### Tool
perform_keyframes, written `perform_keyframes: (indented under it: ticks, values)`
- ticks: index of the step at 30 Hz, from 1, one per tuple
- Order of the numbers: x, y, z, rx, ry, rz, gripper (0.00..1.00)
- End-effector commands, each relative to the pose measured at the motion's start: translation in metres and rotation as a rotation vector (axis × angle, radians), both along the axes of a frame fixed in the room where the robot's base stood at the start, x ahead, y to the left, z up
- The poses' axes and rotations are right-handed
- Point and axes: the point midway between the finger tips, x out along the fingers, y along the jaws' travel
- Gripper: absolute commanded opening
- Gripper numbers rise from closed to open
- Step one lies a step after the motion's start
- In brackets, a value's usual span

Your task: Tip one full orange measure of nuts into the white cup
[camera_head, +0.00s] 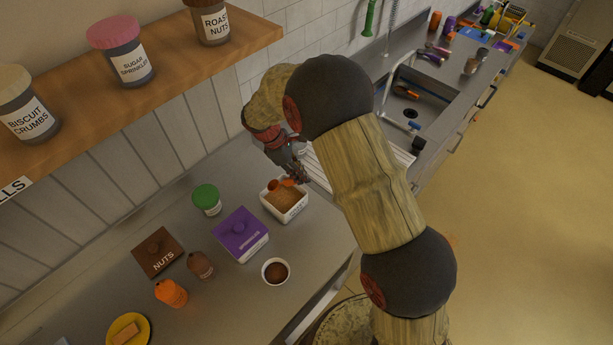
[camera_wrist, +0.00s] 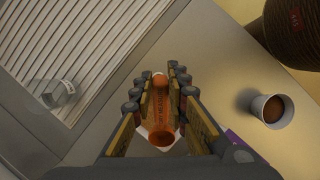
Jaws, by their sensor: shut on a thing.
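The orange measure (camera_head: 281,184) is in my gripper (camera_head: 299,177), at an open white well (camera_head: 284,214) with light brown contents. In the wrist view, the measure (camera_wrist: 162,132) lies between the two fingers of my gripper (camera_wrist: 164,85), which is shut on it. I cannot tell whether the measure is full. The white cup (camera_head: 276,280) stands upright on the counter, nearer than the well, with brown inside; it also shows in the wrist view (camera_wrist: 257,106). A brown lid or lidded well marked NUTS (camera_head: 158,252) is at the left.
A purple-lidded well (camera_head: 240,232) stands between the NUTS one and the open well. A green-lidded jar (camera_head: 206,199), a brown bottle (camera_head: 200,266), an orange bottle (camera_head: 171,293) and a yellow plate (camera_head: 142,336) stand on the counter. A shelf with jars (camera_head: 165,70) is above. A sink (camera_head: 408,100) lies beyond.

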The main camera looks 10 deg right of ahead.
Motion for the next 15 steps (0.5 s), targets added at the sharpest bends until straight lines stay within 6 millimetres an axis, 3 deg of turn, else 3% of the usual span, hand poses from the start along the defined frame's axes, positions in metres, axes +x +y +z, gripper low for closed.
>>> perform_keyframes:
  ticks: [15]
  values:
    - [0.001,0.002,-0.041,-0.047,0.012,-0.001,0.00]
